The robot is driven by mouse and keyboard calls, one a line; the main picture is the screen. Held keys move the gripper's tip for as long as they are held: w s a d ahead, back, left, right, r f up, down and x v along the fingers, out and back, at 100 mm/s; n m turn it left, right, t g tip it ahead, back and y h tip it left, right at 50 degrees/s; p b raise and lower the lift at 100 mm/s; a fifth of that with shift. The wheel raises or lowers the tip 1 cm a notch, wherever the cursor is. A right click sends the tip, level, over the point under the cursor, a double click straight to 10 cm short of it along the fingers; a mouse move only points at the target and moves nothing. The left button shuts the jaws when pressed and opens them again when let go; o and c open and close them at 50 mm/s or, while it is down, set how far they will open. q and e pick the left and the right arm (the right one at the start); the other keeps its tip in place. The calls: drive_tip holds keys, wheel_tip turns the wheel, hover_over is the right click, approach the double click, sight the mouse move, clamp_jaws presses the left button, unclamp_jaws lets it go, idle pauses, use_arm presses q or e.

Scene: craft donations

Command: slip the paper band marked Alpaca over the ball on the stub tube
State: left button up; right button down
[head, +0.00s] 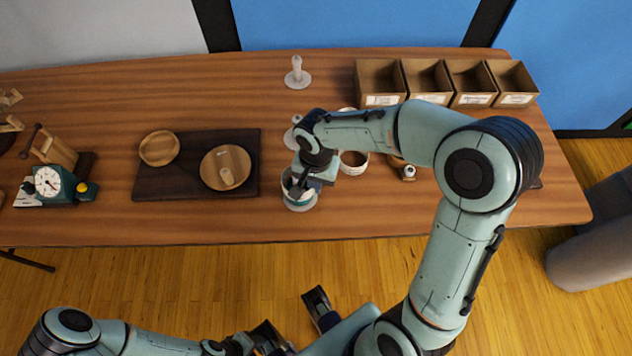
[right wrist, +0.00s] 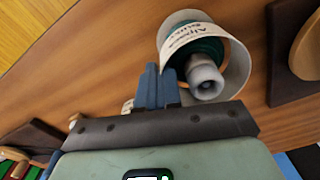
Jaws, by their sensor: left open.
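The paper band marked Alpaca (right wrist: 238,70) is a pale ring in the right wrist view. It surrounds the dark green ball (right wrist: 207,46), whose pale stub tube (right wrist: 205,78) sticks out through the open middle. In the head view, the band (head: 285,181) is at the ball on a round pale base (head: 301,207), near the table's front edge. My right gripper (head: 301,188) is there, its blue fingers (right wrist: 158,88) close together at the band's rim. It partly hides the band and ball. My left gripper (head: 293,318) is open and empty, in front of the table.
A pale stand (head: 297,76) stands behind, with another (head: 291,138) partly hidden by my arm. Another band (head: 353,162) stands to the right. Several labelled boxes (head: 382,100) line the back right. A dark board (head: 190,187) with wooden dishes (head: 159,148) lies to the left.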

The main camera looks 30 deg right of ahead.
drive_tip(key=shift+s+f, duration=0.25)
drive_tip(key=shift+f, duration=0.3)
drive_tip(key=c, duration=1.2)
unclamp_jaws()
drive_tip(key=shift+s, duration=0.1)
drive_tip(key=shift+c, duration=0.2)
drive_tip(key=shift+r, duration=0.1)
drive_tip(key=shift+r, duration=0.4)
wheel_tip(320, 180, up, 13)
drive_tip(key=p, duration=0.2)
drive_tip(key=shift+r, duration=0.15)
drive_tip(key=shift+d, duration=0.1)
